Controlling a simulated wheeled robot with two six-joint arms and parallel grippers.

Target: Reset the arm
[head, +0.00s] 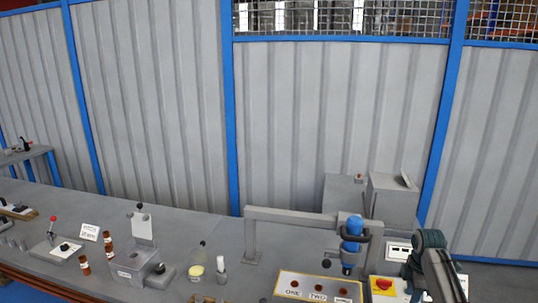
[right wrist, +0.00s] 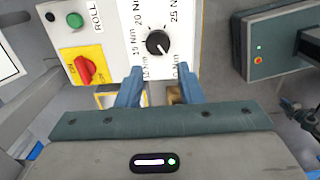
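My right gripper (right wrist: 159,76) shows in the right wrist view with its two blue fingers apart and nothing between them. It is in front of a white control panel (right wrist: 118,40) with a black torque dial (right wrist: 158,42); I cannot tell whether it touches the panel. In the head view my right arm (head: 434,262) comes in at the lower right, bent over the bench beside the yellow and red switch (head: 382,285). Its fingers are not clear there. My left arm and gripper are not in view.
A blue tool (head: 352,232) hangs from a grey frame (head: 290,215) left of my right arm. A button box (head: 318,285) stands below it. Brown bottles (head: 108,244), a grey fixture (head: 138,262) and a flask (head: 198,256) stand on the bench. Grey boxes (head: 393,203) stand behind.

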